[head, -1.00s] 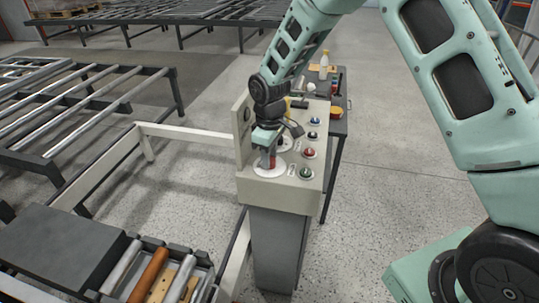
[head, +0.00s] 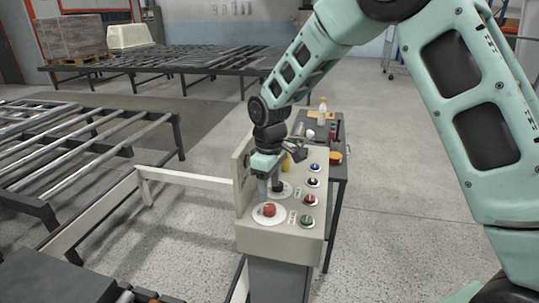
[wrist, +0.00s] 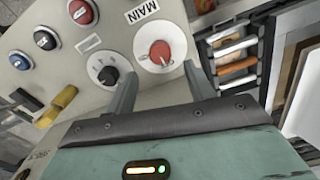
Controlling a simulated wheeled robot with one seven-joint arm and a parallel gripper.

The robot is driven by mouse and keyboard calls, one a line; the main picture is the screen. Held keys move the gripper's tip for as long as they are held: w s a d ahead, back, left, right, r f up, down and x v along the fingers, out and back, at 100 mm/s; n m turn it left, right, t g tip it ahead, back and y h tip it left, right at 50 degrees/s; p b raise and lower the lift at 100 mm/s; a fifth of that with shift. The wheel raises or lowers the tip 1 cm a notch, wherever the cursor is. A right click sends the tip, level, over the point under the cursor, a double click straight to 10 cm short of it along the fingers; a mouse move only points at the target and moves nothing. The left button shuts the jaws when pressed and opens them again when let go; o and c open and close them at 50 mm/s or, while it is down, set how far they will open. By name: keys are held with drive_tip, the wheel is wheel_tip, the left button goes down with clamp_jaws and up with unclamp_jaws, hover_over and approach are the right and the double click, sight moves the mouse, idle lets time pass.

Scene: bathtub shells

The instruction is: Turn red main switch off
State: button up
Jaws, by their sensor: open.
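The red main switch (head: 269,209) is a red knob on a white round plate at the near end of the beige control panel (head: 279,240). In the wrist view the red main switch (wrist: 160,53) sits next to a label reading MAIN, and its knob is uncovered. My gripper (head: 270,190) is open and empty, above the panel and just behind the red switch. In the wrist view my gripper (wrist: 161,72) has its two fingers apart, with the red switch beyond the tips. I cannot tell the knob's exact turned position.
A black selector knob (wrist: 106,76) sits beside the red switch. Blue, red and green buttons line the panel's right side, with a green button (head: 307,221) nearest. A yellow part (wrist: 56,106) stands farther along. A roller conveyor (head: 80,160) lies left; open floor lies right.

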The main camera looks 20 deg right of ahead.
sight(269, 207)
wheel_tip(269, 207, up, 11)
drive_tip(key=b, duration=0.1)
drive_tip(key=shift+r, duration=0.1)
idle(0.5)
drive_tip(key=s+a+f, duration=0.1)
drive_tip(key=s+a, duration=0.1)
drive_tip(key=s, duration=0.8)
drive_tip(key=s+a+f+m, duration=0.1)
drive_tip(key=s+a+f, duration=0.1)
drive_tip(key=s, duration=0.9)
drive_tip(key=s+a+f, duration=0.1)
drive_tip(key=s+a, duration=0.1)
drive_tip(key=s, duration=0.9)
drive_tip(key=shift+a+f+y, duration=0.2)
drive_tip(key=shift+f+y, duration=0.1)
drive_tip(key=shift+c, duration=0.3)
